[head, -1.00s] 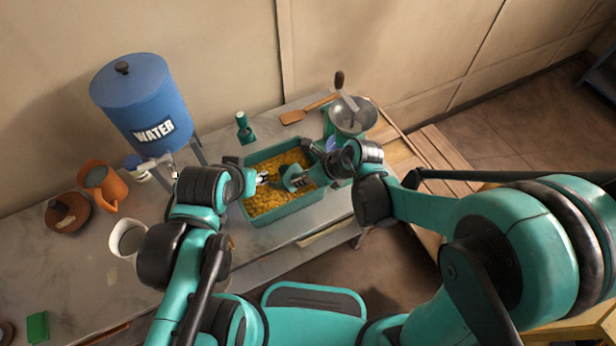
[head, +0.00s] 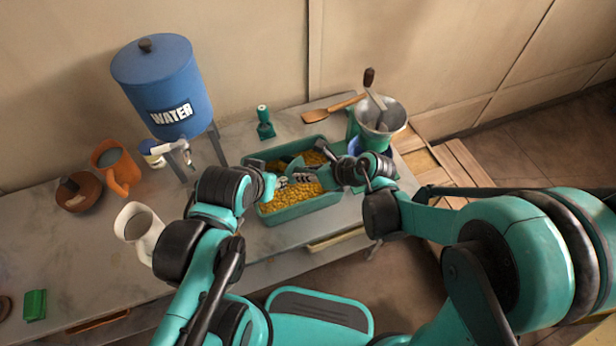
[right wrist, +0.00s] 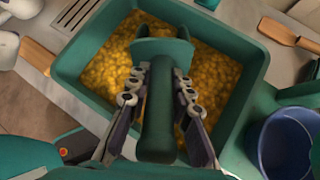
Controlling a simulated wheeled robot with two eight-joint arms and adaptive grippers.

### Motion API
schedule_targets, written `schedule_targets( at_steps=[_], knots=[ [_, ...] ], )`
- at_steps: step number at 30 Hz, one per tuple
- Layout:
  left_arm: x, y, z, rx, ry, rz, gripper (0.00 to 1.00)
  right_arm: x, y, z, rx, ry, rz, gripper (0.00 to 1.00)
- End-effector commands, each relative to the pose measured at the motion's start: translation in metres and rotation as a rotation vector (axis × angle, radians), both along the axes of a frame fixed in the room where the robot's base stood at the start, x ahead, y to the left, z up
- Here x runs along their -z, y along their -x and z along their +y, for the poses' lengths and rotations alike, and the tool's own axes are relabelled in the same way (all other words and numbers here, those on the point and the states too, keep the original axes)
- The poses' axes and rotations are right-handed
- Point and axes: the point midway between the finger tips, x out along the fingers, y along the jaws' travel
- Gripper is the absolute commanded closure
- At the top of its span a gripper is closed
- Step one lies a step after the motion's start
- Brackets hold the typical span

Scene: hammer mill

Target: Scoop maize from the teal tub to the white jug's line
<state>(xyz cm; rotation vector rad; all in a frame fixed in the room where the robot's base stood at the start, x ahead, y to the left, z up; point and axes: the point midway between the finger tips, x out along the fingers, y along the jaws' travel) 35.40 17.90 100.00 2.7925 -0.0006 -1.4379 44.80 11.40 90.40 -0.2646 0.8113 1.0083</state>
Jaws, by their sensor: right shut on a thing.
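The teal tub (head: 300,213) holds yellow maize (head: 290,199) and stands on the table at centre; its rim also shows in the right wrist view (right wrist: 75,75). My right gripper (head: 335,176) is shut on the handle of a green scoop (right wrist: 158,125), over the tub. The scoop's head (right wrist: 163,50) is over the maize; whether it carries any I cannot tell. My left gripper (head: 278,183) is at the tub's left side; its fingers are too small to read. The white jug (head: 136,224) stands left of my left arm, partly hidden by it. I cannot make out its line.
A blue water drum (head: 160,85) on legs stands behind left. An orange pitcher (head: 118,172) and brown bowl (head: 78,192) are at left. The front-left tabletop is mostly clear.

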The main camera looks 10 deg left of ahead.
Motion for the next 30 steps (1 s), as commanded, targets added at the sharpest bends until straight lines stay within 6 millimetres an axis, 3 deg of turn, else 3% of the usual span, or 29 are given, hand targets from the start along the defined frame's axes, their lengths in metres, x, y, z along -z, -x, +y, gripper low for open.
schedule_targets(
  at_steps=[5, 18, 30],
  knots=[
    [0.001, 0.000, 0.000, 0.000, 0.000, 0.000, 0.60, -0.016, 0.004, -0.008, 0.003, -0.075, -0.035, 1.00],
    [0.042, 0.000, 0.000, 0.000, 0.000, 0.000, 0.60, -0.041, 0.011, -0.023, 0.002, -0.369, -0.179, 1.00],
    [0.048, 0.000, 0.000, 0.000, 0.000, 0.000, 0.60, -0.050, 0.013, -0.025, 0.000, -0.429, -0.209, 1.00]
  ],
)
